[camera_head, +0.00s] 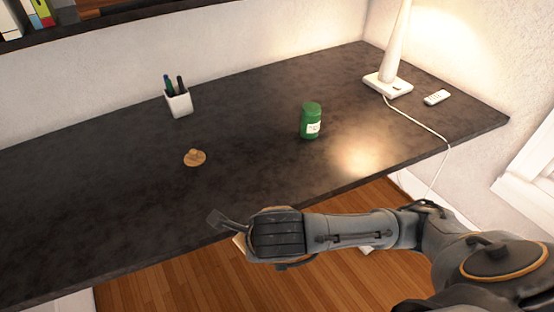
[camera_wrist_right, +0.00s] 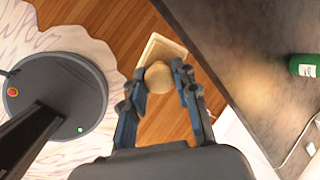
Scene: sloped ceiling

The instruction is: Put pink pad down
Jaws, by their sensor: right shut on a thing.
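My right gripper (camera_head: 224,222) is at the front edge of the dark desk (camera_head: 100,190). In the right wrist view its two fingers (camera_wrist_right: 162,77) are shut on a pad, with a rounded pale tan part (camera_wrist_right: 158,78) between the fingertips and a flat, square pale part (camera_wrist_right: 160,49) beyond it. The pad looks tan rather than pink here. In that view it is over the wooden floor, to the left of the desk edge. In the head view only a pale sliver of it (camera_head: 239,243) shows below the gripper. My left gripper is not in view.
A small round wooden piece with a knob (camera_head: 194,157), a white pen cup (camera_head: 178,102), a green jar (camera_head: 311,121), a lamp (camera_head: 387,84) with a cord and a white remote (camera_head: 437,97) are on the desk.

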